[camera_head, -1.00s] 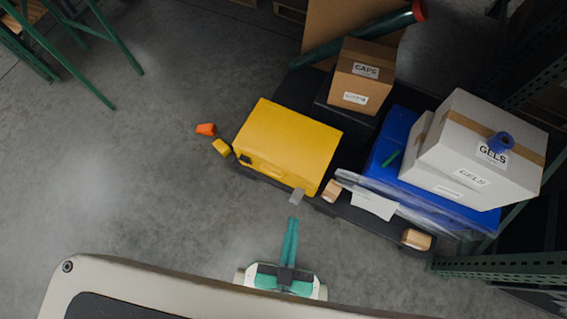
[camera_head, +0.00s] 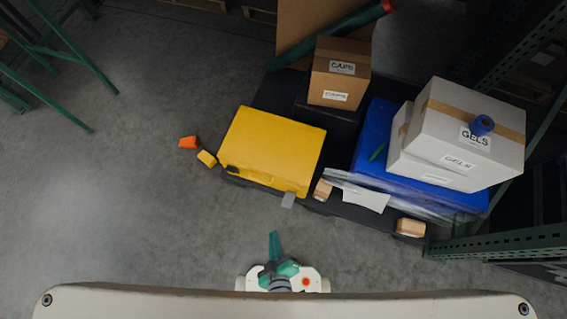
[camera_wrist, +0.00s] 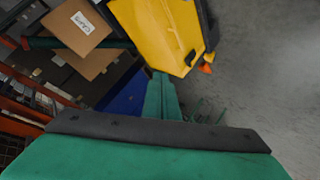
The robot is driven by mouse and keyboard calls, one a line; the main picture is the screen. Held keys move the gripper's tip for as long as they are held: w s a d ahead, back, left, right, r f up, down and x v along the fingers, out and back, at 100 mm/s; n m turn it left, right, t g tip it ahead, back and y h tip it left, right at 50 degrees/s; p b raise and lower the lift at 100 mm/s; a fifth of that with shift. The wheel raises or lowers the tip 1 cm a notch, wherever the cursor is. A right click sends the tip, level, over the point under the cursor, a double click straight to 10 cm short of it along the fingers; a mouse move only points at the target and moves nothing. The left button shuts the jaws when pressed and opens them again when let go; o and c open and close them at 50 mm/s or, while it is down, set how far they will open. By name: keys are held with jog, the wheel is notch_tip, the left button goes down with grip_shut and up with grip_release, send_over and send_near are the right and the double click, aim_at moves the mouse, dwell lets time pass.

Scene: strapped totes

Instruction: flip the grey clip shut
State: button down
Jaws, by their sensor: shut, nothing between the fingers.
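The grey clip (camera_head: 288,200) sticks out from the lower front edge of the yellow tote (camera_head: 272,147), near its right corner. The yellow tote has its lid down and also fills the top of the wrist view (camera_wrist: 165,30). My gripper (camera_head: 274,237) is shut and empty, its green fingers pointing toward the tote, short of the clip and a little to its left in the head view. The shut fingers show in the wrist view (camera_wrist: 160,78), below the tote. The clip cannot be made out in the wrist view.
An orange block (camera_head: 188,142) and a yellow block (camera_head: 206,158) lie left of the tote. Right are a blue tote (camera_head: 372,150) under white GELS boxes (camera_head: 460,125), a wooden block (camera_head: 322,190) and a brown CAPS box (camera_head: 340,72). Floor in front is clear.

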jog(key=w+f+n+g+h, duration=0.1)
jog(key=w+f+n+h, duration=0.1)
jog(key=f+n, duration=0.9)
jog(key=w+f+n+g+h, duration=0.2)
jog(key=w+f+n, duration=0.3)
jog(key=f+n, duration=0.7)
notch_tip(320, 180, down, 9)
jog(key=shift+w+f, duration=0.1)
jog(key=shift+w, duration=0.1)
jog(key=shift+d, duration=0.1)
jog(key=x, duration=0.9)
jog(key=shift+d+f, duration=0.2)
jog(key=shift+f, duration=0.1)
jog(key=shift+w+f, duration=0.1)
jog(key=shift+w, duration=0.05)
